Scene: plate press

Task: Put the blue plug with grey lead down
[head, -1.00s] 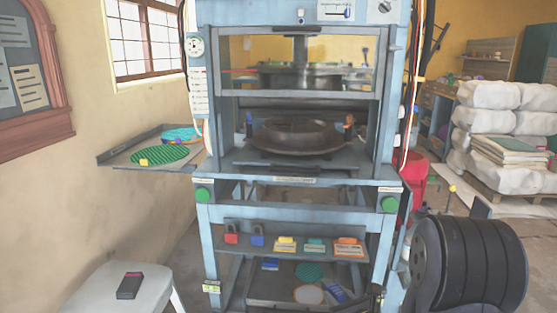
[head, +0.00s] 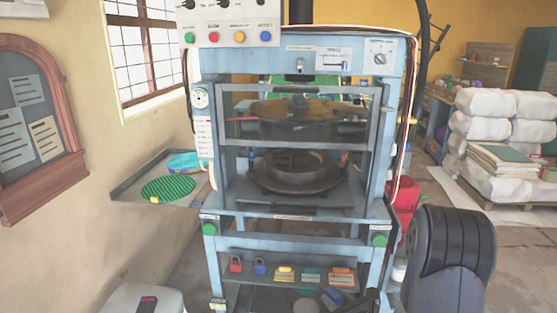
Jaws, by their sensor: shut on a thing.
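My gripper (head: 352,304) is a dark shape at the bottom edge of the head view, in front of the press's lower part. A blue piece (head: 333,297) shows at its tip and looks like the blue plug, held in the shut jaws. The grey lead cannot be made out. The lower part of my gripper is cut off by the frame edge. I cannot tell whether the plug touches anything below it.
The blue press (head: 380,190) fills the middle. Its shelf holds red (head: 236,264) and blue (head: 260,266) padlocks and several coloured blocks. A side tray (head: 125,190) at left bears a green disc (head: 168,189). A grey stool (head: 125,300) stands at lower left.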

